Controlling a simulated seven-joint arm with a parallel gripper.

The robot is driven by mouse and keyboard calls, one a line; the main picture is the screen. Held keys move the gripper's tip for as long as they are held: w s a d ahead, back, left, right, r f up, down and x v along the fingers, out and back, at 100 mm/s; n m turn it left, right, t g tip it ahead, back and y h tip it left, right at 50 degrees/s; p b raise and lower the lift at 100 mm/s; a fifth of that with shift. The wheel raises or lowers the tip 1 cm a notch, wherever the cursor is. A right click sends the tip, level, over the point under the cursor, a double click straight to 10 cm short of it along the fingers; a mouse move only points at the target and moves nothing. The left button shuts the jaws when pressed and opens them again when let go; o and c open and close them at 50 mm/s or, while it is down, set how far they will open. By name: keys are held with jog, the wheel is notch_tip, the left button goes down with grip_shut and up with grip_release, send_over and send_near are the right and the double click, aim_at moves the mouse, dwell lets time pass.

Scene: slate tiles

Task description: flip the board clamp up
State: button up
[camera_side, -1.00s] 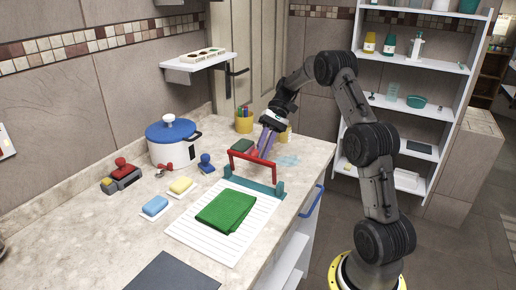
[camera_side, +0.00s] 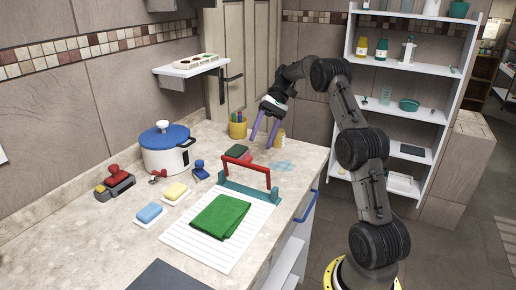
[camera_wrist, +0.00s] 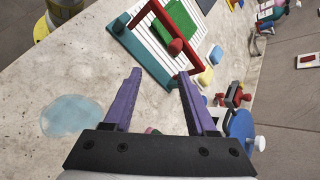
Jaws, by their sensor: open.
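The board clamp is a red U-shaped bar (camera_side: 247,168) on a teal base (camera_side: 246,193) along the back edge of a white slatted board (camera_side: 184,236). In the side view the red bar stands raised above the base. The clamp's red bar (camera_wrist: 176,46) and teal base (camera_wrist: 140,48) also show in the wrist view, ahead of the fingers. A folded green cloth (camera_side: 220,216) lies on the board. My gripper (camera_side: 262,146) is open and empty, above and behind the clamp, apart from it. Its purple fingers (camera_wrist: 160,73) are spread in the wrist view.
A dark green and red block (camera_side: 237,152) lies behind the clamp. A yellow pen cup (camera_side: 238,130) and a small jar (camera_side: 280,138) stand near my gripper. A blue-lidded pot (camera_side: 166,150), blue sponge (camera_side: 149,212) and yellow sponge (camera_side: 175,191) are left. A pale blue patch (camera_side: 283,165) marks the counter.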

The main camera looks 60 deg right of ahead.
jog(key=shift+d+r, duration=0.4)
jog(key=shift+d, duration=0.05)
